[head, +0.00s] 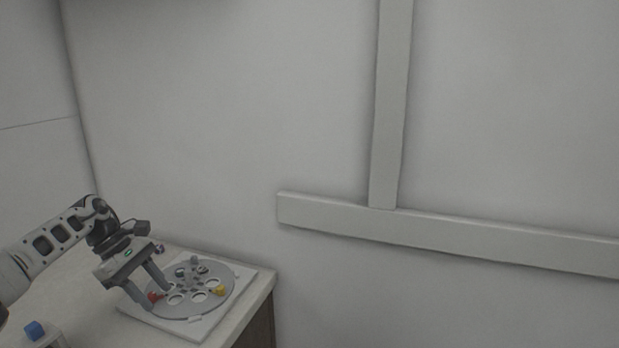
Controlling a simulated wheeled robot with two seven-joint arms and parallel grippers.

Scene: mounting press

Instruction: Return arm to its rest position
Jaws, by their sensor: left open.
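My left gripper (154,288) comes in from the left in the head view. It is open, with its two fingers pointing down and right over the left part of a round grey plate (238,286). A small red piece (155,296) shows close to the fingertips; I cannot tell whether it touches them. Nothing is visibly held. The plate has several round holes, a grey hub (190,275) in its middle and a yellow piece (219,290) on its right side. My right gripper is not in view.
The plate rests on a white square base (197,329) on a pale counter (87,300) near its right edge. A blue piece (35,330) stands at the lower left. A pale wall (230,120) rises behind, with raised trunking (450,234) at right.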

